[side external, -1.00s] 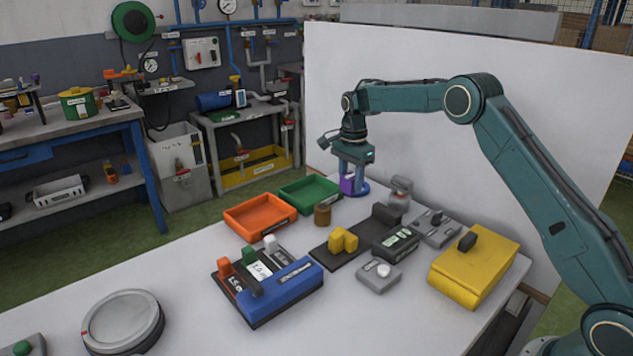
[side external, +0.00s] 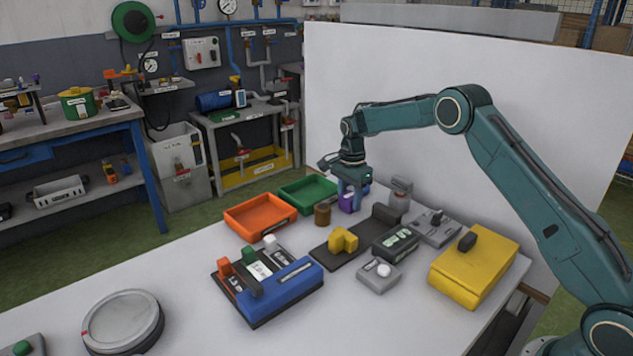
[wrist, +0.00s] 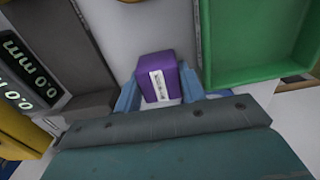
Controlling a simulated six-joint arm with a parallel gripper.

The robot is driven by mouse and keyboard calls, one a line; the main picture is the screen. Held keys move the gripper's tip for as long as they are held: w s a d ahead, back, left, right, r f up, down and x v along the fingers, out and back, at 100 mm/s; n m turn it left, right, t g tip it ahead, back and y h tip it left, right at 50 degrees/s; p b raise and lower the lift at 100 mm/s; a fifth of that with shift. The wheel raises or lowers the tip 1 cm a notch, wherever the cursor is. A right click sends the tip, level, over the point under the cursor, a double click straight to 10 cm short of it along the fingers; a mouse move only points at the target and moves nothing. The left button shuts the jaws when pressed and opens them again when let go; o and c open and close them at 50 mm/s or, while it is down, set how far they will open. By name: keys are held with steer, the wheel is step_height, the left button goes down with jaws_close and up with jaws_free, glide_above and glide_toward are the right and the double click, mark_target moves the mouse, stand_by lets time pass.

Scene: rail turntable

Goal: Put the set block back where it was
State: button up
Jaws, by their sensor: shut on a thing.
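A purple block (side external: 347,203) with a white label is between the fingers of my gripper (side external: 350,197), which is shut on it. The wrist view shows the block (wrist: 171,72) upright between the blue fingers (wrist: 160,92). The label is too blurred to read. In the side view the block is low, right of a brown cylinder and in front of the green tray's right end. I cannot tell whether it touches the table. Part of a blue round base (side external: 365,188) shows behind my gripper, mostly hidden.
The green tray (side external: 309,207) and orange tray (side external: 240,230) stand left. The brown cylinder (side external: 322,214) is close by. A dark gauge bed with a yellow jaw (side external: 342,240), dark block (side external: 386,214) and readout (side external: 396,244) lies in front. A grey-topped post (side external: 400,195) stands right.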

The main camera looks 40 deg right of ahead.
mark_target(350, 195)
steer(key=o, duration=1.3)
steer(key=shift+f, duration=0.1)
step_height(350, 195, up, 12)
stand_by(0.5)
